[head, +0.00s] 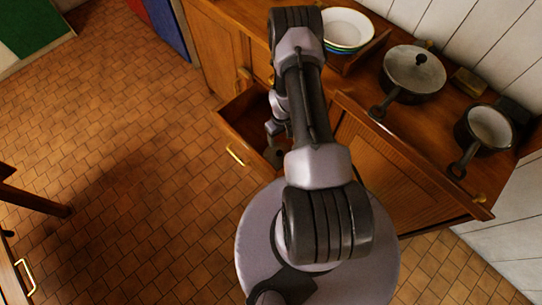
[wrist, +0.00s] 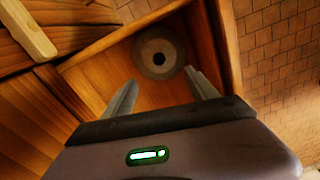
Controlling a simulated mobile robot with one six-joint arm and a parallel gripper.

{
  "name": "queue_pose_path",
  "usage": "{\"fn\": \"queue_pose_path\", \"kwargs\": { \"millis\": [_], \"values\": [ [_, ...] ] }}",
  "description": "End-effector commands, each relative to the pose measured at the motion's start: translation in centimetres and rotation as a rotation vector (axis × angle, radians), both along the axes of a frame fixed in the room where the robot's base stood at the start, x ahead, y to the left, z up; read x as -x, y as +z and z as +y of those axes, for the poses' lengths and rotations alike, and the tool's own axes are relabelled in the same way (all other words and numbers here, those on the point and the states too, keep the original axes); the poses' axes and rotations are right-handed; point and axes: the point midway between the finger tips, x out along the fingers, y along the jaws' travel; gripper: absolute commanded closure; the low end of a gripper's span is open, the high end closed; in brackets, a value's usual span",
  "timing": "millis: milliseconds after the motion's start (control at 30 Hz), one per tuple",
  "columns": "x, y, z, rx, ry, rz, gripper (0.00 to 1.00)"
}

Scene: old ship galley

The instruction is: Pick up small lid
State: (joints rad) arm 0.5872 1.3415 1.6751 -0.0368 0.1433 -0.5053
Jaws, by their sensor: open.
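The small lid (wrist: 159,57), a round grey disc with a dark knob at its centre, lies in the open drawer (wrist: 105,55) in the wrist view. It is near the drawer's far end, with its knob facing me. In the head view part of the lid (head: 273,155) shows in the drawer (head: 236,117), mostly hidden by my arm. My gripper (wrist: 161,77) is open and empty, with its two fingers pointing toward the lid, one to each side in the picture. I cannot tell the exact gap between fingers and lid.
Drawer walls stand close around my fingers. The tiled floor (head: 120,130) to the left is largely clear.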

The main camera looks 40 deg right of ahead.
Motion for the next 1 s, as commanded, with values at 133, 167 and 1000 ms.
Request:
{"fn": "queue_pose_path", "kwargs": {
  "millis": [133, 167, 1000],
  "values": [
    [0.1, -5.4, 0.1, -0.001, -0.001, 0.002, 0.33],
    [0.1, -6.2, 0.1, -0.001, -0.001, 0.002, 0.33],
    [-0.4, -15.0, -0.2, 0.0, -0.001, 0.0, 0.46]
  ]
}}
